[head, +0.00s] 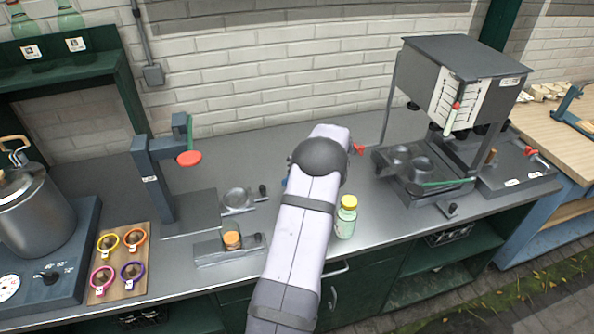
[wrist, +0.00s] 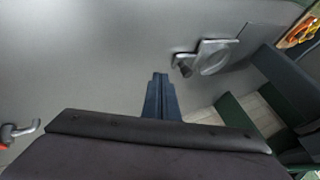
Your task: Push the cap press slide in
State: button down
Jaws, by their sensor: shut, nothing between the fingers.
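The cap press (head: 155,185) stands on the left part of the counter, with a dark post and a green arm ending in a red disc. Its slide (head: 237,200) is a grey ring plate with a dark knob (head: 262,190), sticking out to the right of the press base. In the wrist view the slide (wrist: 213,57) is to the right of my fingertips, its knob on the near side. My gripper (wrist: 160,76) is shut and empty, apart from the knob. In the head view my arm hides most of the gripper, which is right of the slide.
A bottle with a yellow cap (head: 347,216) stands just right of my arm. A grey holder with an orange-topped jar (head: 232,240) sits in front of the slide. A tray of coloured rings (head: 120,262) is at left. A machine (head: 455,100) stands at right. Counter behind the slide is clear.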

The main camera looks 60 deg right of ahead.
aim_at(239, 203)
jog(key=w+p, duration=0.1)
jog(key=w+a+f, duration=0.1)
jog(key=w+p, duration=0.1)
jog(key=shift+w+a+f+p, duration=0.25)
jog(key=shift+a+p, duration=0.05)
jog(key=shift+p, duration=0.05)
jog(key=shift+w+a+f+p, duration=0.2)
jog(key=shift+w+a+p, duration=0.15)
jog(key=shift+w, duration=0.2)
jog(key=shift+w+a+f+b, duration=0.1)
jog(key=shift+w+a+b, duration=0.15)
jog(key=shift+b, duration=0.15)
jog(key=w+a+b, duration=0.7)
jog(key=shift+w+a, duration=0.65)
jog(key=shift+a, duration=0.05)
